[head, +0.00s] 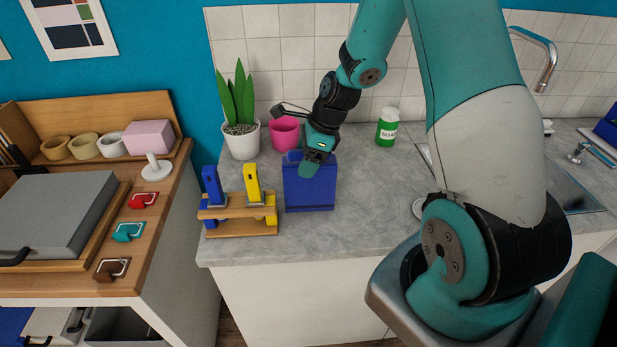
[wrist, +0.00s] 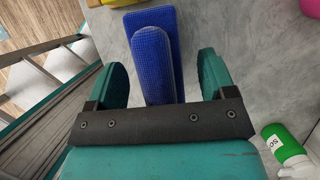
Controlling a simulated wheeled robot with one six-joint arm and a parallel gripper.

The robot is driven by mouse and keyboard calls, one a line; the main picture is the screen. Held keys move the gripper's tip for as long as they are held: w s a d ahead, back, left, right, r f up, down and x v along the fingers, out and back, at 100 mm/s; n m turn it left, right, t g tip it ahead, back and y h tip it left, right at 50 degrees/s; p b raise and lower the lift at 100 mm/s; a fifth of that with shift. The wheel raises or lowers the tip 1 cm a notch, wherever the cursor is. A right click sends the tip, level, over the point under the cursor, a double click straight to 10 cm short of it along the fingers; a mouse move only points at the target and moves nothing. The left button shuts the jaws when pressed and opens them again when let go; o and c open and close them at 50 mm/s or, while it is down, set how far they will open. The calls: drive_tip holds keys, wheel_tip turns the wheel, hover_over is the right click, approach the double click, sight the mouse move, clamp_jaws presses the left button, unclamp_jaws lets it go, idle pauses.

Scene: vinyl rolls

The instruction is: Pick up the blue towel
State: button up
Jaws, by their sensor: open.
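The blue towel (head: 309,188) is folded and stands on the grey counter, right of the small wooden rack. My gripper (head: 316,152) is above the towel's top edge in the head view and covers part of it. In the wrist view the towel (wrist: 152,55) shows a textured surface and lies between the two spread fingers of my gripper (wrist: 160,75). Gaps show on both sides, wider on the right. The fingers are open and not closed on it. How far they reach down past the towel's top cannot be told.
A wooden rack (head: 240,228) with blue and yellow tools stands close left of the towel. A potted plant (head: 241,140) and a pink cup (head: 284,133) are behind. A green bottle (head: 387,128) stands at the back right. The counter (head: 365,190) is clear right of the towel.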

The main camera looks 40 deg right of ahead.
drive_tip(key=shift+f, duration=0.15)
drive_tip(key=c, duration=1.3)
